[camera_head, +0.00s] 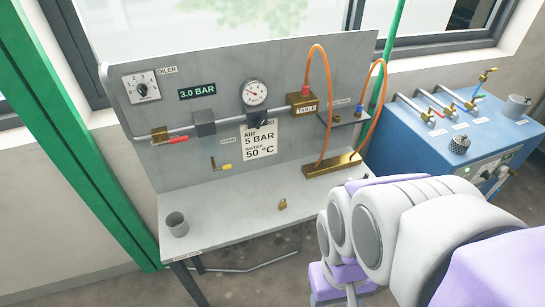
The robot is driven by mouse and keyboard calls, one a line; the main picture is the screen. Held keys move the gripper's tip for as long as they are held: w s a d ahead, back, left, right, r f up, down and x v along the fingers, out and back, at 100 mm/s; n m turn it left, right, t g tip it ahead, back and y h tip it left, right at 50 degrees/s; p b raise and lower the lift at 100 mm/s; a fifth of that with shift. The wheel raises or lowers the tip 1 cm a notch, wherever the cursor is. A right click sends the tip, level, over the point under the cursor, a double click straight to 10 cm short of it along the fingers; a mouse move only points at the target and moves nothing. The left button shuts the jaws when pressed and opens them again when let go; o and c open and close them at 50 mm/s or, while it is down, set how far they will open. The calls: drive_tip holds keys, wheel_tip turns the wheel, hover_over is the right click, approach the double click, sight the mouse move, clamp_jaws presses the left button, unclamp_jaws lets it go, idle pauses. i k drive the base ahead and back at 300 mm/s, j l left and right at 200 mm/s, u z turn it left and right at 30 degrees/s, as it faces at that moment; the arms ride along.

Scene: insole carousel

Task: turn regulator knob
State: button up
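A grey panel (290,60) stands upright at the back of a grey bench (225,205). The regulator knob appears to be the small black part (258,120) on the pipe just below a round white gauge (255,92) with a red needle. A green display (197,91) left of the gauge reads 3.0 BAR. A white sign (260,142) below it reads AIR 5 BAR, WATER 50 °C. My white and lavender arm fills the lower right, apart from the panel; my gripper cannot be made out.
A dial plate (141,87) marked OILER and a red-handled valve (168,138) are left. A brass block (303,104) feeds orange hoses (329,100) to a brass bar (331,163). A cup (176,224) and padlock (283,203) stand on the bench. A blue cabinet (440,145) is right.

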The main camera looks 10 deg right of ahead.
sight(258, 120)
drive_tip(key=k+j+z, duration=0.1)
drive_tip(key=j+z, duration=0.15)
drive_tip(key=z, duration=0.2)
drive_tip(key=k+j+z, duration=0.15)
drive_tip(key=z, duration=0.25)
drive_tip(key=k+j+z, duration=0.2)
drive_tip(key=z, duration=0.25)
